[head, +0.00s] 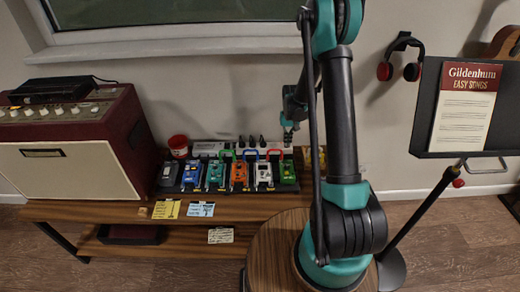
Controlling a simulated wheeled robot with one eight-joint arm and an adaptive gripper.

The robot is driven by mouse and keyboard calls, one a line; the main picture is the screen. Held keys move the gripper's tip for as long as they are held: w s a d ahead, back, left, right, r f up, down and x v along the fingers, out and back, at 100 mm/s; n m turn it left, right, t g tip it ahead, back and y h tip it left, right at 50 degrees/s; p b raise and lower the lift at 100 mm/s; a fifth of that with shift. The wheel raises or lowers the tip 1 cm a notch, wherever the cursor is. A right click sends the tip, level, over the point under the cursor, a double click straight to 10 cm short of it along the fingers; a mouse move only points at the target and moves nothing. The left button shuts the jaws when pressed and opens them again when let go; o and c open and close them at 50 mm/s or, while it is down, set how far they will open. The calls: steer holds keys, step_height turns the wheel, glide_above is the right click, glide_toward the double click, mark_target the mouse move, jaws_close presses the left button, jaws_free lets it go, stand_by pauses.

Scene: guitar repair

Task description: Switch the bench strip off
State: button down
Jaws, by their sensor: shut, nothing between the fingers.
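The bench strip (207,148) is a long pale power strip on the wooden bench, behind a row of pedals. Several black plugs (252,142) stand upright in it, and the pedals and their cables hide parts of it. Its switch is too small to make out. My gripper (288,138) points down at the right end of the strip, to the right of the plugs. It is shut and holds nothing. I cannot tell whether its tip touches the strip.
Several coloured pedals (239,174) on a dark board stand in front of the strip. A red tin (178,147) and a large amplifier (70,145) are to the left. A music stand (424,110) is at the right. A window sill (180,47) runs above.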

steer(key=shift+r, duration=3.45)
